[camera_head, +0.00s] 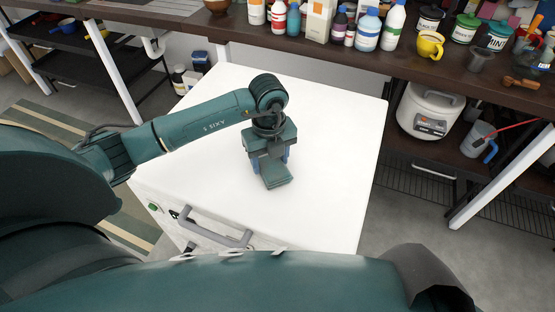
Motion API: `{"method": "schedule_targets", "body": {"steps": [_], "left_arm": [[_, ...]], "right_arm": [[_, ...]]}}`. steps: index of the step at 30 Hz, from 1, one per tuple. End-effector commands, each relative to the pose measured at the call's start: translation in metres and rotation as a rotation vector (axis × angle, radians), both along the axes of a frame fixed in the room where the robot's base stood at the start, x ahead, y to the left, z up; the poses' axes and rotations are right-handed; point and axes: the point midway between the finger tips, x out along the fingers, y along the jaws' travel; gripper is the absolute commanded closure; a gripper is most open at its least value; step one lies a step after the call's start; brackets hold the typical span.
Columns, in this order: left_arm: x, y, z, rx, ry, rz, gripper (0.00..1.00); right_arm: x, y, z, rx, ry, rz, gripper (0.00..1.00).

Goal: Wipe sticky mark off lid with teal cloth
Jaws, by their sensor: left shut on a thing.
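The white lid (330,130) is the broad flat top of a white chest-like appliance and fills the middle of the head view. My left arm reaches in from the left over it. My left gripper (270,165) points down at the lid's middle and is shut on a small flat teal piece, which looks like the folded teal cloth (278,181). The cloth is at or just above the lid surface; I cannot tell whether it touches. I see no sticky mark on the bare lid; the gripper and cloth hide the part under them. My right gripper is out of view.
A grey handle (215,228) is on the appliance's front. Behind it, a dark shelf (300,40) carries bottles, tins and a yellow mug (430,44). The lid around the gripper is clear.

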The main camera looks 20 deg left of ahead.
Motion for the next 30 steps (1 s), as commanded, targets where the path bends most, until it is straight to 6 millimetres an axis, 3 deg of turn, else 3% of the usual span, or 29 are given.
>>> {"method": "schedule_targets", "body": {"steps": [11,30], "left_arm": [[0.000,0.000,0.006,0.001,0.002,0.000,0.70],[0.000,0.000,0.070,-0.001,-0.002,0.000,0.70]], "right_arm": [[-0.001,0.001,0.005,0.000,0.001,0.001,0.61],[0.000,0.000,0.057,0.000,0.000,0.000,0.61]]}}
